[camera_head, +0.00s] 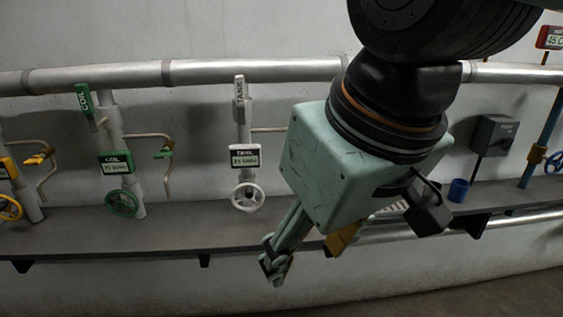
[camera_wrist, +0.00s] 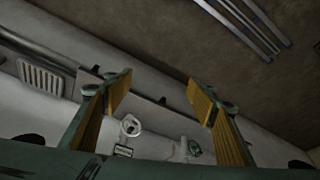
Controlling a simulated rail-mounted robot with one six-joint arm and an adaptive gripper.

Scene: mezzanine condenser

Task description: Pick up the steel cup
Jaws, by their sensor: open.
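I see no steel cup in either view; my arm and gripper cover part of the shelf in the camera_head view. My gripper (camera_head: 304,256) is in front of the shelf's front edge, pointing down and left, with its fingers apart. In the camera_wrist view my gripper (camera_wrist: 162,98) shows two yellow-lined fingers spread wide, with nothing between them.
A long grey shelf (camera_head: 180,236) runs along the wall. Behind it are a green handwheel (camera_head: 122,203), a white handwheel (camera_head: 247,197), a yellow handwheel (camera_head: 10,208) and a grey box (camera_head: 494,134). A pale grille (camera_wrist: 40,78) lies on the shelf. The shelf's left stretch has bare room.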

